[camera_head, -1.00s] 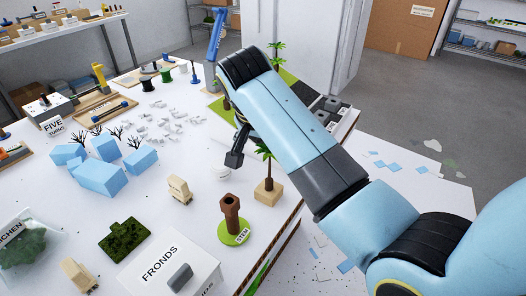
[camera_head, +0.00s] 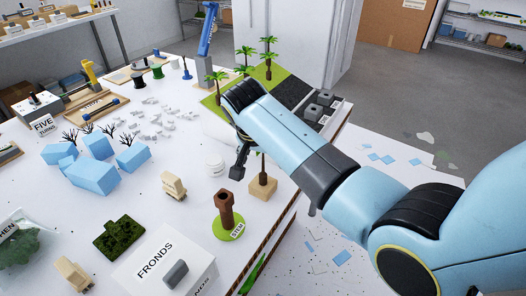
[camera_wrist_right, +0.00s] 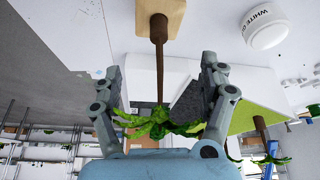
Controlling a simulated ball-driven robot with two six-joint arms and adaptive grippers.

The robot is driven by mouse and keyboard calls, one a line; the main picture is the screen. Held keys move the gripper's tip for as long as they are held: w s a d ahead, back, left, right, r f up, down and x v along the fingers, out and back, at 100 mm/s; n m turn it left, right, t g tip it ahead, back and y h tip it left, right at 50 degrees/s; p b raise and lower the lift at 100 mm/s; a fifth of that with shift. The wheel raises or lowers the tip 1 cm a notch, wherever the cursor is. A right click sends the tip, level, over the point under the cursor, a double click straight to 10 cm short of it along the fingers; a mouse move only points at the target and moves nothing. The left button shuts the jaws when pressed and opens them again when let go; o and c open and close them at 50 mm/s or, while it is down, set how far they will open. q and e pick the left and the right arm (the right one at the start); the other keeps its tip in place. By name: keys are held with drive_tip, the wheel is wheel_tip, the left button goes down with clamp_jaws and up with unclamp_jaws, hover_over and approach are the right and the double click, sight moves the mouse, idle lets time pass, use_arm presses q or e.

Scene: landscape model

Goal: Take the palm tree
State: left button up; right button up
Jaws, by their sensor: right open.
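A palm tree with a brown trunk (camera_head: 262,168) stands upright on a pale wooden block (camera_head: 263,187) near the table's right edge. My arm hides its fronds in the head view. In the right wrist view the trunk (camera_wrist_right: 159,62) runs between the fingers of my right gripper (camera_wrist_right: 161,72), with the green fronds (camera_wrist_right: 160,122) close to the palm and the block (camera_wrist_right: 161,18) beyond the fingertips. The fingers are apart on both sides of the trunk and hold nothing. In the head view one dark finger (camera_head: 239,168) shows left of the trunk. My left gripper is out of view.
A brown stem piece (camera_head: 225,212) on a green disc stands in front of the tree. A white round tub (camera_head: 214,163) is left of it. More palm trees (camera_head: 268,55) stand on a green board behind my arm. A white FRONDS box (camera_head: 150,254) is nearer.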

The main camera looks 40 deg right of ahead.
drive_tip(key=c, duration=0.7)
drive_tip(key=shift+c, duration=1.3)
